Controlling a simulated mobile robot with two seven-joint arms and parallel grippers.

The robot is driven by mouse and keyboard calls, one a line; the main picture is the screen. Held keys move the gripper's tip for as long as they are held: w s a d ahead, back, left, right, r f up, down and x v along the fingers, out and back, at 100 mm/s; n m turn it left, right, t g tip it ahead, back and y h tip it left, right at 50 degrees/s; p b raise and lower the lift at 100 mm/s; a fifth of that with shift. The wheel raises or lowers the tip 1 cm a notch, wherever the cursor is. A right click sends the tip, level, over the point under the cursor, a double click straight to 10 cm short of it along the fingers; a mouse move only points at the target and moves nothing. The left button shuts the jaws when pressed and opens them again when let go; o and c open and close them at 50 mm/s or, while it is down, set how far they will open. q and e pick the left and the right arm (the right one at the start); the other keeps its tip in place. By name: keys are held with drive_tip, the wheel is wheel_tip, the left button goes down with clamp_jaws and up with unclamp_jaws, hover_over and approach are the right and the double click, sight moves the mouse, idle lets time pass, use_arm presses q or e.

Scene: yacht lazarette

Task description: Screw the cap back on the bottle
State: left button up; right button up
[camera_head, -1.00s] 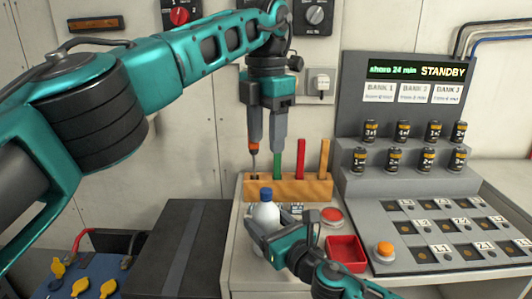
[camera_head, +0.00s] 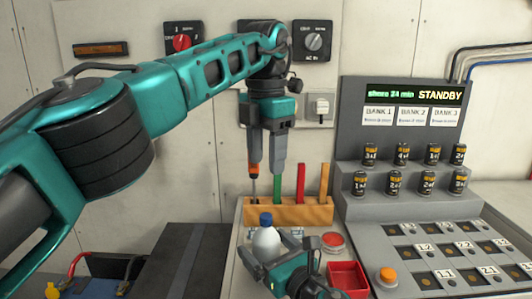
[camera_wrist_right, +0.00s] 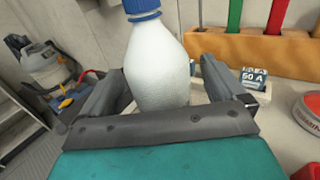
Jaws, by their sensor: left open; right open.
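A white bottle (camera_head: 267,243) with a blue cap (camera_head: 265,220) on its neck stands upright on the grey counter. In the right wrist view the bottle (camera_wrist_right: 157,68) rises between the fingers and the cap (camera_wrist_right: 143,10) is cut by the top edge. How tightly the cap sits cannot be seen. My right gripper (camera_head: 268,256) is open, low around the bottle, one finger on each side. My left gripper (camera_head: 267,168) is open and points down, above and behind the bottle, over the tool rack, clear of the cap.
A wooden rack (camera_head: 315,214) behind the bottle holds an orange-handled screwdriver (camera_head: 254,170) and green, red and orange strips. A red button (camera_head: 333,240), a red tray (camera_head: 347,275) and a battery console (camera_head: 440,185) stand to the right. A dark box (camera_head: 165,255) is left.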

drive_tip(key=v, duration=1.3)
